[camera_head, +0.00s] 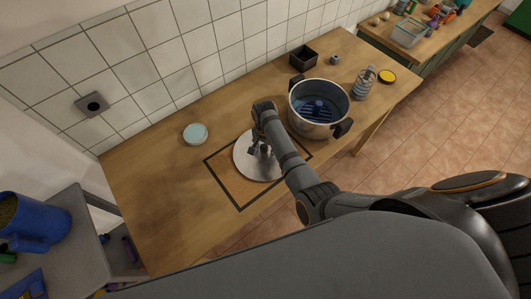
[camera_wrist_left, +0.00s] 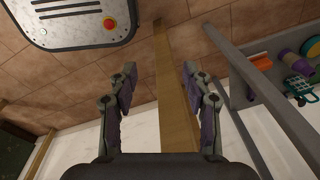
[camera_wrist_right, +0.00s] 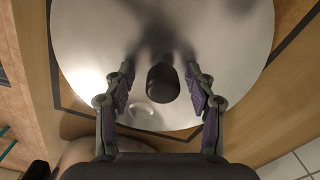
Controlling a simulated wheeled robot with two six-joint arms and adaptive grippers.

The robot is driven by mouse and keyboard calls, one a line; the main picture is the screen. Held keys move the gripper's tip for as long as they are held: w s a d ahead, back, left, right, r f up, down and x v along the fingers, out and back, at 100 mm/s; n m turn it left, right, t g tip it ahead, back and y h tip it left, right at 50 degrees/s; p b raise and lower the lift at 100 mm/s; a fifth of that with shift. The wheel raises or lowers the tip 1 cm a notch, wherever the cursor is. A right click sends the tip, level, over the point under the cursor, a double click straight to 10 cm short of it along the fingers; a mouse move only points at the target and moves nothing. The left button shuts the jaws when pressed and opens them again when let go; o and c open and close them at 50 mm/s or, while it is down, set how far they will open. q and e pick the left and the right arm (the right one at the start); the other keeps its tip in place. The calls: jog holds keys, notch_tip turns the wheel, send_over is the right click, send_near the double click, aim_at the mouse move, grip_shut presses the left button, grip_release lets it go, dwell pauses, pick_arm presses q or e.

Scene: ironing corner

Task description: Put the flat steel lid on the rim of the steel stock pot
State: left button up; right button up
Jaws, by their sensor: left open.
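The flat steel lid (camera_head: 243,161) lies on the wooden table inside a dark square outline. It fills much of the right wrist view (camera_wrist_right: 85,45), with its black knob (camera_wrist_right: 163,83) near the middle. My right gripper (camera_head: 262,150) is over the lid. In the right wrist view its fingers (camera_wrist_right: 160,90) stand apart on either side of the knob, with gaps on both sides. The steel stock pot (camera_head: 307,128) stands to the right of the lid, open at the top, with dark handles and a bluish inside. My left gripper (camera_wrist_left: 158,85) is open and empty; the head view does not show it.
On the table (camera_head: 160,200), a pale blue round dish (camera_head: 195,133) lies left of the lid. A black box (camera_head: 303,56), a small grey item (camera_head: 335,60), a bottle (camera_head: 364,84) and a yellow-topped round tin (camera_head: 387,76) stand around the pot. A blue pitcher (camera_head: 38,222) stands far left.

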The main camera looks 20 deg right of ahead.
jog(key=shift+s+a+r, duration=0.15)
jog(key=shift+a, duration=0.1)
jog(key=c, duration=0.4)
jog(key=shift+c, duration=1.4)
jog(key=shift+d, duration=0.15)
jog(key=c, duration=0.5)
pick_arm(q)
jog(key=shift+a+r, duration=0.1)
jog(key=shift+a, duration=0.5)
pick_arm(e)
grip_shut()
